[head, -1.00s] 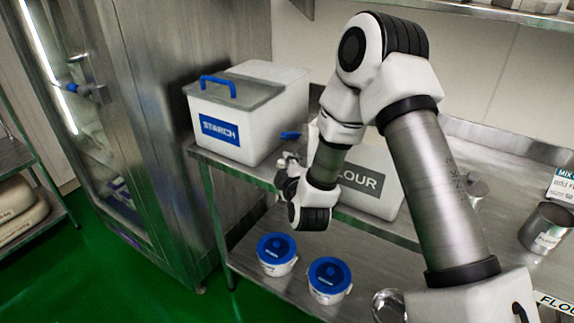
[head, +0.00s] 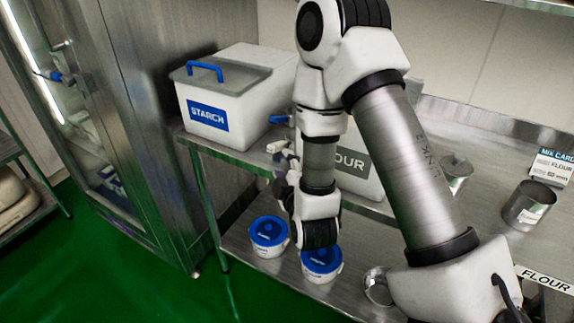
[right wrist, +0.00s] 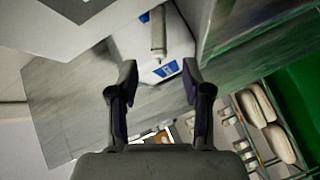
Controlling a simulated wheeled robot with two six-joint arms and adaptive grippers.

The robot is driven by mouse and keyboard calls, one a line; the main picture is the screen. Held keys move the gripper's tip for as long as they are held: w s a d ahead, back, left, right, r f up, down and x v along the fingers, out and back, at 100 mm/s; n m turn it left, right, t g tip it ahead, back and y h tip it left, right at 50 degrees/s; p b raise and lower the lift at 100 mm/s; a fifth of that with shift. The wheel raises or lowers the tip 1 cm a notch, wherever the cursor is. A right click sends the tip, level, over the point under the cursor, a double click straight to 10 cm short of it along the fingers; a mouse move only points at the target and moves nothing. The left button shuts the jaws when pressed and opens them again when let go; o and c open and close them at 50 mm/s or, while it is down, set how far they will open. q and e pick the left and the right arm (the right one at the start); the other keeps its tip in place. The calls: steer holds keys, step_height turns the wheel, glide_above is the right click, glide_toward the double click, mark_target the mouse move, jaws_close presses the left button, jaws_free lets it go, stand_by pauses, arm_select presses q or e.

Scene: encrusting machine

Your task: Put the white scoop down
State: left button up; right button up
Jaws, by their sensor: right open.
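The white scoop (head: 275,146) appears as a small pale shape on the steel table, between the starch bin (head: 230,85) and the flour bin (head: 365,180). A pale, narrow piece, likely the same scoop (right wrist: 158,30), shows beyond my fingers in the right wrist view, in front of a white box with a blue label. My right gripper (right wrist: 158,74) is open, its two dark fingers apart with nothing between them. In the head view my right arm hides most of this gripper and part of the flour bin. My left gripper is not in view.
Two white tubs with blue lids (head: 268,232) (head: 321,260) stand on the lower shelf. A metal can (head: 528,205) and a mix card (head: 553,165) stand at the right of the table. A steel cabinet (head: 130,130) stands at the left.

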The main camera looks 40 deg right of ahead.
steer(key=s+a+f+m+g+y+p, duration=0.3)
steer(key=s+a+f+g, duration=0.15)
steer(key=s+f, duration=0.35)
steer(key=s+a+f+m+g+y+p, duration=0.25)
steer(key=s+f+g, duration=0.3)
steer(key=f, duration=0.45)
arm_select(q)
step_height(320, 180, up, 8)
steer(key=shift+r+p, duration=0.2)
steer(key=shift+p, duration=0.25)
arm_select(e)
steer(key=s+a+f+m+g, duration=0.1)
steer(key=s+a+f+g, duration=0.1)
steer(key=s, duration=0.3)
steer(key=s+a+f+m+g+y, duration=0.1)
steer(key=s+a+f+m+g, duration=0.1)
steer(key=s, duration=0.4)
steer(key=shift+s+g, duration=0.25)
steer(key=shift+g, duration=0.15)
